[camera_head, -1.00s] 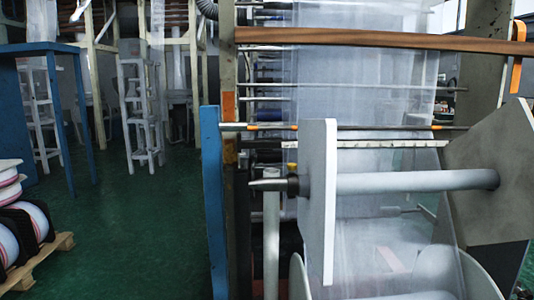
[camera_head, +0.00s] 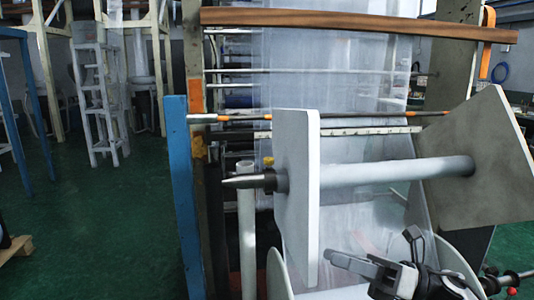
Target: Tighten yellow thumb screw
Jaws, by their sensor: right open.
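My right gripper (camera_head: 372,248) is at the lower right, in front of the film and below the white roller. Its jaws are apart and nothing shows between them. My left gripper is not in view.
A white plate (camera_head: 297,195) and a roller shaft (camera_head: 400,172) with a pointed end stand between my right gripper and the yellow piece. A grey plate (camera_head: 465,165) is at the right. A blue post (camera_head: 182,200) borders the clear green floor (camera_head: 95,220) at left.

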